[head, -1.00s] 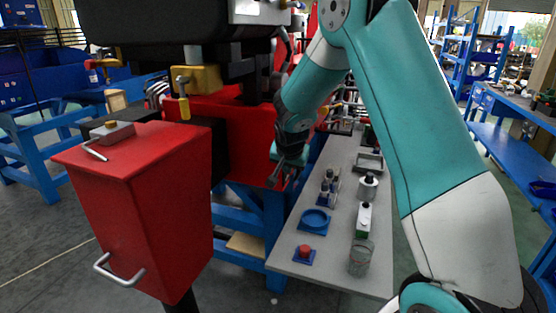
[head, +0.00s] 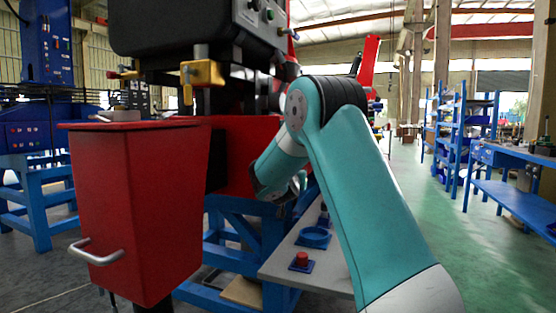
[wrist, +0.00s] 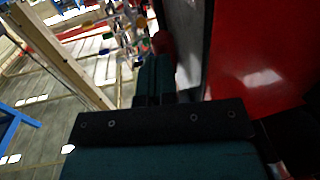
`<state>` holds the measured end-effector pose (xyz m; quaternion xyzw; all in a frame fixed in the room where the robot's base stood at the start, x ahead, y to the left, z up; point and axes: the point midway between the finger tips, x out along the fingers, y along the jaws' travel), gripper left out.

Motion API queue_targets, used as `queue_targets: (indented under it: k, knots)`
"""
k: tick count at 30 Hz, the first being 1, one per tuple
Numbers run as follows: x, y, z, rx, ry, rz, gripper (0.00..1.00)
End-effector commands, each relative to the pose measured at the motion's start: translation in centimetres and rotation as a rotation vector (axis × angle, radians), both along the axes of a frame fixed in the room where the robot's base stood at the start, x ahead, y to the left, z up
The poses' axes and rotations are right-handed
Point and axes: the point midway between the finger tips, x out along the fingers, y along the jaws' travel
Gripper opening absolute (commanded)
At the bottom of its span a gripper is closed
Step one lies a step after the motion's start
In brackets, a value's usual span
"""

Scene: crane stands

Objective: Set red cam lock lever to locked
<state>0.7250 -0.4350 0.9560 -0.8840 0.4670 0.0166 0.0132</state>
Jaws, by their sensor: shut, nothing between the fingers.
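I cannot single out the cam lock lever for certain. A red rounded piece (wrist: 163,42) shows just beyond my fingertips in the wrist view, and I cannot tell if it is the lever or if the fingers touch it. My gripper (wrist: 154,70) is shut and empty, its two dark fingers side by side. In the head view its fingers are hidden behind my arm, beside the red machine body (head: 238,150). A yellow block (head: 202,73) with a hanging yellow handle and a small red-tipped knob (head: 113,75) sit on the machine at upper left.
A red box (head: 135,210) with a metal handle stands at front left. In the wrist view a red surface (wrist: 265,55) is close on the right.

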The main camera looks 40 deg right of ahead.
Motion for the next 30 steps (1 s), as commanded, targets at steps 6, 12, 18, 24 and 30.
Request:
queue_targets:
  k: [6, 12, 18, 24, 30]
  knots:
    - [0.57, -0.3, -0.46, -0.05, -0.024, 0.003, 0.0]
    - [0.76, -0.4, -0.28, -0.066, -0.029, 0.004, 0.0]
    - [0.8, -0.43, -0.15, -0.068, -0.031, 0.005, 0.0]
    - [0.79, -0.47, -0.14, -0.067, -0.031, 0.005, 0.0]
    - [0.3, 0.1, -0.39, -0.068, -0.033, 0.003, 0.0]
